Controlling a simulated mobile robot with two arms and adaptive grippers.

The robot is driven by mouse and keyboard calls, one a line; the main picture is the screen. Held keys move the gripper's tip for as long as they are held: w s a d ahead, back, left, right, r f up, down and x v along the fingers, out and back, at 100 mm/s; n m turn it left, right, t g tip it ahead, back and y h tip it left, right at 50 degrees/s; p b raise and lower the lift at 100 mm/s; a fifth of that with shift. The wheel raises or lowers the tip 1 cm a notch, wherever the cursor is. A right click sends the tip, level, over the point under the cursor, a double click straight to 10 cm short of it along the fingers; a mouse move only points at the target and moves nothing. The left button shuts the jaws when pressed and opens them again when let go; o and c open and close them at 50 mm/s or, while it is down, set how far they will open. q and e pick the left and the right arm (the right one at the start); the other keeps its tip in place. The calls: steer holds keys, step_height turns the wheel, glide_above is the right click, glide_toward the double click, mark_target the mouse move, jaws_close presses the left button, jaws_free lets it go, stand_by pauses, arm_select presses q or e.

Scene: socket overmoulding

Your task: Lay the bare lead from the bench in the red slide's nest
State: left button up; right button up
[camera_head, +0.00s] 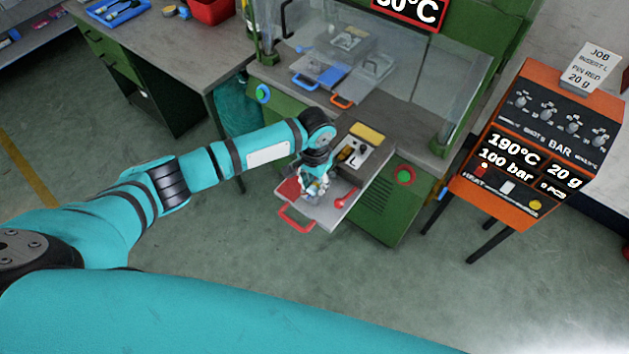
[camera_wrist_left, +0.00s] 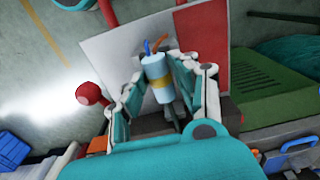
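My left gripper (camera_head: 316,188) is over the pulled-out red slide (camera_head: 328,215) at the front of the press. The slide is a pale plate with a red handle (camera_head: 296,220) and a red knob (camera_head: 340,203). In the left wrist view, the left gripper (camera_wrist_left: 160,68) has its fingertips closed in on both sides of the bare lead (camera_wrist_left: 158,68). The lead is a pale cylinder with a yellow band, with blue and orange wire ends pointing away. The plate (camera_wrist_left: 115,55) lies beyond it. The nest is hidden behind the gripper and lead. My right gripper is not in view.
A bench block with a yellow pad (camera_head: 367,133) and small parts adjoins the slide. Behind stand a clear guard and slides with blue (camera_head: 305,82) and orange (camera_head: 342,101) handles. An orange control unit (camera_head: 530,140) stands at right. Floor in front is clear.

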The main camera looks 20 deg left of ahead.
arm_select(q)
steer(key=o, duration=0.3)
steer(key=shift+s+f, duration=0.1)
steer(key=shift+f, duration=0.1)
steer(key=shift+a+r, duration=0.1)
steer(key=shift+r, duration=0.05)
step_height(320, 180, up, 12)
steer(key=shift+f, duration=0.1)
stand_by(0.5)
